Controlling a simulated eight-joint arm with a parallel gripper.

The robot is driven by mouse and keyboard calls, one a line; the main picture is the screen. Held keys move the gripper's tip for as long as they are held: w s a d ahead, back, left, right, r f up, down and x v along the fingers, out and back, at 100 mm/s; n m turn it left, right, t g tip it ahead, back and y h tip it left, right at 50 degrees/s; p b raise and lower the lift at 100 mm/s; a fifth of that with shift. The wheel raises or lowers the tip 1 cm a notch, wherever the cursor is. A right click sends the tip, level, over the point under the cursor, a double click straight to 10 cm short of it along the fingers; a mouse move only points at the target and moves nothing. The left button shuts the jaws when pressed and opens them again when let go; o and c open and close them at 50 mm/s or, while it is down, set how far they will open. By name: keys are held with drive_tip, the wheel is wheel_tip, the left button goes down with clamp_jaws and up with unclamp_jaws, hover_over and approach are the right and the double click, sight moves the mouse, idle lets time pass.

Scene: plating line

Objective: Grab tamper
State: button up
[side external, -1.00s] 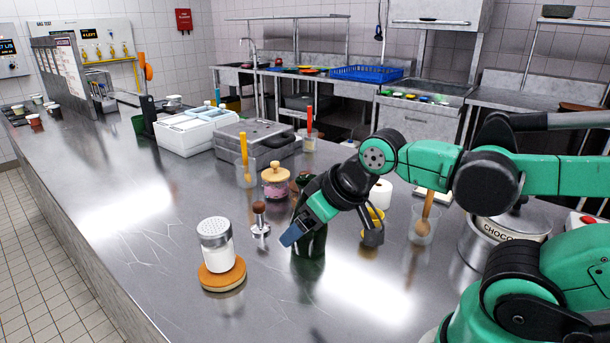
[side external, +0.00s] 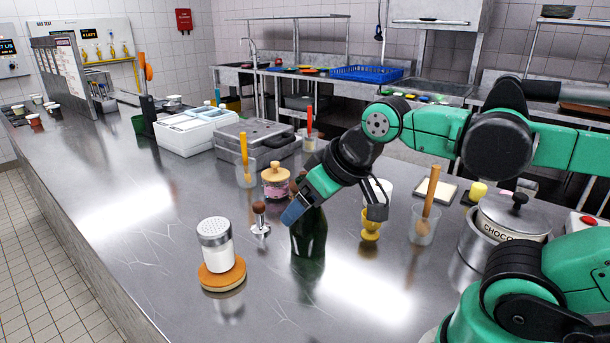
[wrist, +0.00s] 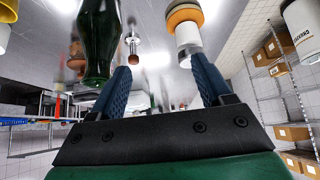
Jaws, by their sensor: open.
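The tamper (side external: 260,220), with a brown ball handle and a metal base, stands upright on the steel counter in the side view. My gripper (side external: 292,213) is just right of it in that view, with blue fingers, apart from it and holding nothing. In the wrist view, which shows the counter at the top, the tamper (wrist: 132,46) appears beyond my open fingers (wrist: 163,76), closer to the left finger.
A dark green bottle (side external: 309,238) stands close by my gripper, left of the left finger in the wrist view (wrist: 98,42). A shaker (side external: 215,243) stands on a round wooden board (side external: 222,276). A jar (side external: 276,184) and a yellow egg cup (side external: 371,227) are nearby.

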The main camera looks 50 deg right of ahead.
drive_tip(key=r, duration=0.2)
drive_tip(key=n+t+y, duration=0.1)
drive_tip(key=n+y, duration=0.9)
drive_tip(key=y, duration=0.1)
hover_over(256, 204)
drive_tip(key=s+d, duration=0.2)
drive_tip(key=d, duration=0.2)
drive_tip(key=f, duration=1.3)
drive_tip(key=shift+s+a, duration=0.25)
drive_tip(key=shift+a, duration=0.15)
drive_tip(key=x, duration=0.2)
drive_tip(key=f+x, duration=0.1)
drive_tip(key=x, duration=0.1)
drive_tip(key=shift+w+a+f, duration=0.1)
drive_tip(key=shift+w+a, duration=0.05)
drive_tip(key=shift+w+a+f, duration=0.25)
drive_tip(key=shift+w+a, duration=0.1)
drive_tip(key=shift+a, duration=0.1)
clamp_jaws()
